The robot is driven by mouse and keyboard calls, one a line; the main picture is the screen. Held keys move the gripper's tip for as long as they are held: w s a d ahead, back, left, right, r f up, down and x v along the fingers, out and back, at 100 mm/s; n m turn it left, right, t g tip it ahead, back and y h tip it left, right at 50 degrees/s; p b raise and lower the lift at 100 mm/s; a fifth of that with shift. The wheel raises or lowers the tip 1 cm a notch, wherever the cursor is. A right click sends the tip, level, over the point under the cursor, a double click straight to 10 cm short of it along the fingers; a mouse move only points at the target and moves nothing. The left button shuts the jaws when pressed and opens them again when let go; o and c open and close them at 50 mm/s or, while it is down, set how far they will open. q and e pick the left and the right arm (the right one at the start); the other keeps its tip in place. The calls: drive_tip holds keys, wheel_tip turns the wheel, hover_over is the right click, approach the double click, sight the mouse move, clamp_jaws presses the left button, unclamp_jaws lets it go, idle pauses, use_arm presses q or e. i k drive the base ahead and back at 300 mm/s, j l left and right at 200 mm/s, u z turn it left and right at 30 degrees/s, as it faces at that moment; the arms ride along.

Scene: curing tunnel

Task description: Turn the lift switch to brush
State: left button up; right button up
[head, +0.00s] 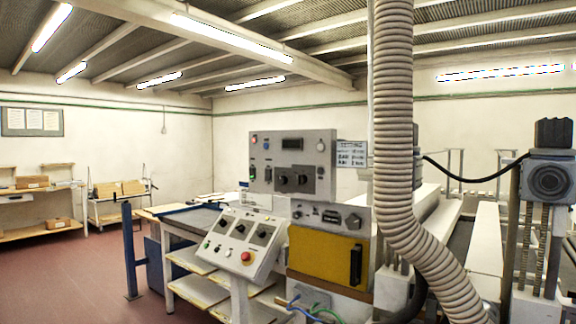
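Neither of my grippers shows in the head view. A grey upright control box (291,150) stands near the middle, with a dark display and two black rotary knobs (292,180) on a dark plate. Below it, a grey panel (328,217) carries a round knob (352,221) at its right.
A ribbed hose (398,130) hangs right of the control box and bends down to the right. A yellow panel (325,258) with a black handle sits below the grey panel. A blue post (129,250) stands at left. Red floor (60,285) is open at lower left.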

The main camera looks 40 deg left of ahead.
sight(301, 179)
drive_tip(key=u, duration=1.4)
drive_tip(key=z, duration=0.3)
drive_tip(key=i+j+z, duration=0.4)
drive_tip(key=j+z, duration=0.15)
drive_tip(key=i+j+z, duration=0.25)
drive_tip(key=j, duration=0.15)
drive_tip(key=i+j, duration=0.15)
drive_tip(key=j, duration=0.3)
drive_tip(key=i+j+z, duration=0.1)
drive_tip(key=j, duration=0.3)
drive_tip(key=i+j, duration=0.15)
drive_tip(key=j, duration=0.3)
drive_tip(key=i+j, duration=0.15)
drive_tip(key=j, duration=0.3)
drive_tip(key=i+j+z, duration=0.1)
drive_tip(key=j, duration=0.35)
drive_tip(key=i+j, duration=0.1)
drive_tip(key=j, duration=0.3)
drive_tip(key=i+j+z, duration=0.1)
drive_tip(key=j, duration=0.35)
